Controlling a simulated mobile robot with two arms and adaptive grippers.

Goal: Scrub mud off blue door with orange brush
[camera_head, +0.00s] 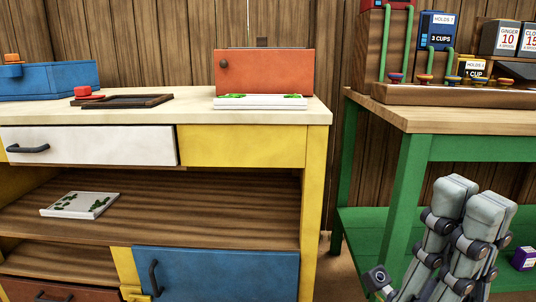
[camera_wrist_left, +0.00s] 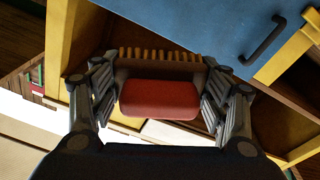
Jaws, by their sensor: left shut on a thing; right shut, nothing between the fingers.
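The blue door (camera_head: 225,275) is at the lower right of the yellow cabinet, with a dark handle at its left. It also fills the top of the left wrist view (camera_wrist_left: 190,35). No mud can be made out on its visible part. My left gripper (camera_wrist_left: 160,78) is shut on the brush (camera_wrist_left: 160,98), which has a red-orange block and a row of orange bristles facing the cabinet. I cannot tell whether the bristles touch anything. The left gripper is not in the head view. My right gripper (camera_head: 470,200) is shut and empty, in front of the green table.
The counter (camera_head: 190,117) carries a blue bin (camera_head: 60,80), a dark tray (camera_head: 140,101), a red box (camera_head: 270,75) and a white tray (camera_head: 260,104). A spotted white panel (camera_head: 80,205) lies on the open shelf. A green table (camera_head: 402,185) stands at right.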

